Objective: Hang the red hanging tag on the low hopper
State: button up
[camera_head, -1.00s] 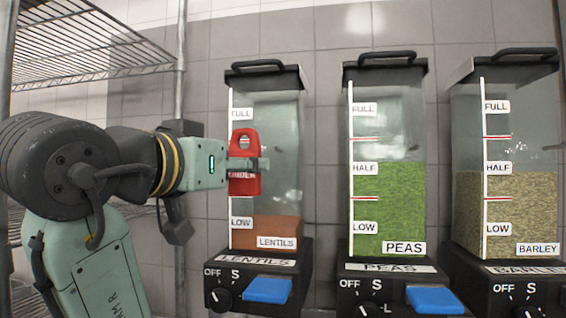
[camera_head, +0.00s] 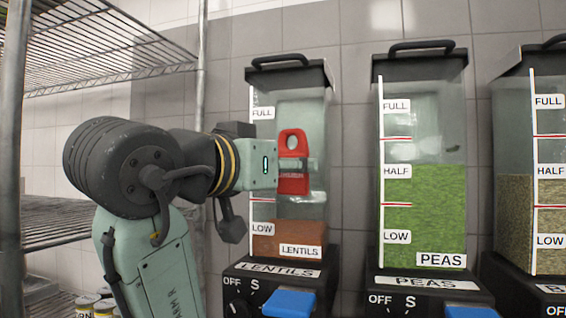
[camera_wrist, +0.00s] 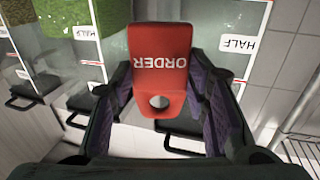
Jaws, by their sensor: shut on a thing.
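The red hanging tag (camera_head: 292,172) is held in my gripper (camera_head: 300,164), upright with its hole at the top, in front of the lentils hopper. In the wrist view the tag (camera_wrist: 158,62) reads ORDER upside down, with its hole toward me, between the two fingers of my gripper (camera_wrist: 160,82). The lentils hopper (camera_head: 314,120) has brown lentils (camera_head: 275,237) at about its LOW mark. Its black lid has a handle (camera_head: 281,60) on top. The peas hopper (camera_head: 425,118) is filled to about HALF. The barley hopper (camera_head: 513,125) at the right edge is also near HALF.
Each hopper stands on a black base with a dial; blue levers (camera_head: 295,302) stick out below the lentils and peas hoppers. A wire shelf (camera_head: 95,45) with a metal post stands at the left. Cans (camera_head: 90,303) sit low on the shelf. The tiled wall is close behind.

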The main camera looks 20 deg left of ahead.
jog(key=w+f, duration=0.1)
jog(key=w, duration=0.6)
jog(key=shift+f, duration=0.2)
dwell(0.4)
dwell(0.6)
jog(key=o, duration=1)
jog(key=v, duration=1.2)
